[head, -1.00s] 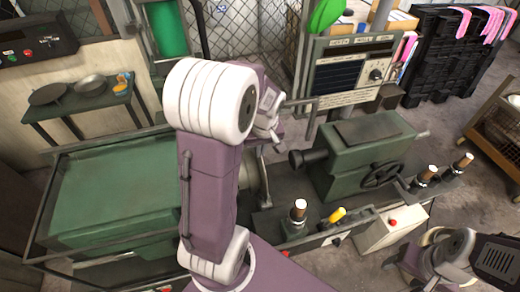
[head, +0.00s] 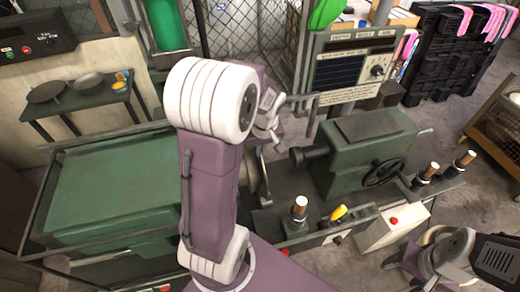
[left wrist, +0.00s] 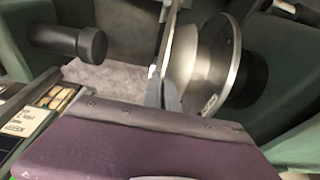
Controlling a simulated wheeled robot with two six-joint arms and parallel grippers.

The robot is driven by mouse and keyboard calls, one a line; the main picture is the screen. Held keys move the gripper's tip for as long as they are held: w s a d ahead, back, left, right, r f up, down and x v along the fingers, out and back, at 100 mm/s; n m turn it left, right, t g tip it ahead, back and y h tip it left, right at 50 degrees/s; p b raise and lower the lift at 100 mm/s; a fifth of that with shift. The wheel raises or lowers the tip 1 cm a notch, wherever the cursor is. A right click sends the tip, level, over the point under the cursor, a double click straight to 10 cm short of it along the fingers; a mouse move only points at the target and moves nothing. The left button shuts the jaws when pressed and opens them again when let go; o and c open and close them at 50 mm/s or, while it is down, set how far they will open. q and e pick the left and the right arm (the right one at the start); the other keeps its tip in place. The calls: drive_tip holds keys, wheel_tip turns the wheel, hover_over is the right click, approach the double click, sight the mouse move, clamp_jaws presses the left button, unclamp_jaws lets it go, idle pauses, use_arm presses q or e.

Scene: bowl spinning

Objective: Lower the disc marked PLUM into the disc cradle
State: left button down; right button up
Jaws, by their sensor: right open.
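In the left wrist view my left gripper (left wrist: 162,92) has its fingers close together around a thin plate, seen edge-on, which looks like the disc (left wrist: 169,38). No PLUM marking is readable. The disc stands upright beside a pale rounded block and a round metal faceplate (left wrist: 228,65). In the head view my left arm hides the fingers and most of the disc. I cannot make out the disc cradle for certain. My right gripper (head: 398,262) is low at the right edge of the head view, open and away from the lathe.
The green tailstock (head: 365,150) with a handwheel stands right of my left arm; its dark spindle (left wrist: 75,42) shows in the left wrist view. A control panel (head: 352,68) stands behind. Wooden-handled tools (head: 299,208) and a white box (head: 392,228) line the front.

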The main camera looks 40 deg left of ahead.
use_arm(q)
drive_tip(key=shift+f, duration=0.3)
drive_tip(key=c, duration=1.6)
unclamp_jaws()
drive_tip(key=v, duration=0.9)
drive_tip(key=shift+s+d, duration=0.1)
